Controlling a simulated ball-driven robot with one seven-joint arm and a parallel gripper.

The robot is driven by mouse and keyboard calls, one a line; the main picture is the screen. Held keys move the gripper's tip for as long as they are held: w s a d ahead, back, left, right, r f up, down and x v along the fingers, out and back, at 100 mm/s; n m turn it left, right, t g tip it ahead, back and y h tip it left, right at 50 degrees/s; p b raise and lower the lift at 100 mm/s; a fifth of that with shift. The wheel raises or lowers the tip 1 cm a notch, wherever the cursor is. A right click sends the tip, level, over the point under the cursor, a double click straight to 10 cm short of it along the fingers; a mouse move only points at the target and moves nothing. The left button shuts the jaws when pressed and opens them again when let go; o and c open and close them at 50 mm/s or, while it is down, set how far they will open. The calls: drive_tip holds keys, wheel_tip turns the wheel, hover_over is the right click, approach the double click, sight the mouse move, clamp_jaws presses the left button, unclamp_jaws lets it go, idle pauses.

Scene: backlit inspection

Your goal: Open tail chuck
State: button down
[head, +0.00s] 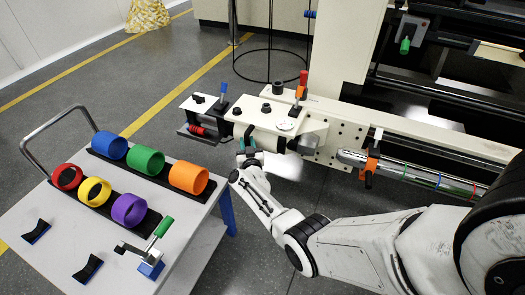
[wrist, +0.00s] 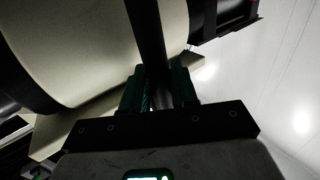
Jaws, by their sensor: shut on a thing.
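The cream tail unit (head: 265,118) stands at the middle of the head view, with a grey chuck-like part (head: 308,142) at its right end. My gripper (head: 247,138) is at the unit's near lower side. In the wrist view my gripper (wrist: 158,88) has its green fingers on both sides of a dark bar (wrist: 147,35), shut on it. The bar runs up in front of a cream cylinder (wrist: 85,45). Its far end is out of frame, and the head view mostly hides the grip.
A clear tube (head: 425,180) with coloured bands lies right of the unit, by an orange clamp (head: 369,168). A blue-handled lever (head: 223,92) and a red-topped post (head: 303,80) stand on top. A white cart (head: 195,235) with coloured rings is at left. Floor between them is clear.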

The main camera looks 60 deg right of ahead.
sight(235, 130)
drive_tip(key=w, duration=0.1)
drive_tip(key=w+b, duration=0.1)
drive_tip(key=w, duration=0.2)
drive_tip(key=shift+w+a+b, duration=0.25)
drive_tip(key=shift+w+b, duration=0.05)
drive_tip(key=shift+w, duration=0.1)
drive_tip(key=c, duration=1)
unclamp_jaws()
drive_tip(key=shift+c, duration=0.2)
